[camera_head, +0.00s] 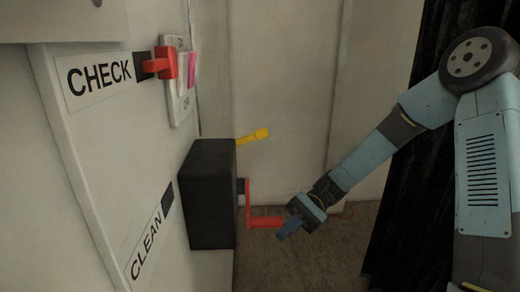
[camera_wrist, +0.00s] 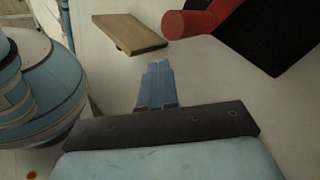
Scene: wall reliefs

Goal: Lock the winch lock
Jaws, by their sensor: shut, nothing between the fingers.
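The winch is a black box (camera_head: 208,195) on the white wall panel, left of centre in the head view. A yellow lever (camera_head: 253,136), perhaps the winch lock, sticks out from its top to the right and slightly up. A red crank (camera_head: 249,205) hangs on its right side, its handle pointing right. My gripper (camera_head: 283,234) is shut and empty, close to the end of that handle. In the wrist view, my shut fingers (camera_wrist: 157,68) point at the pale wall, with the red handle (camera_wrist: 190,23) just beyond to the right. The yellow lever is not visible there.
A red lever (camera_head: 165,63) sits beside the CHECK label, near a white plate with a pink piece (camera_head: 192,70). A CLEAN label (camera_head: 146,245) is lower down. In the wrist view, a tan block (camera_wrist: 130,33) lies ahead of my fingers. Open floor (camera_head: 300,258) lies below.

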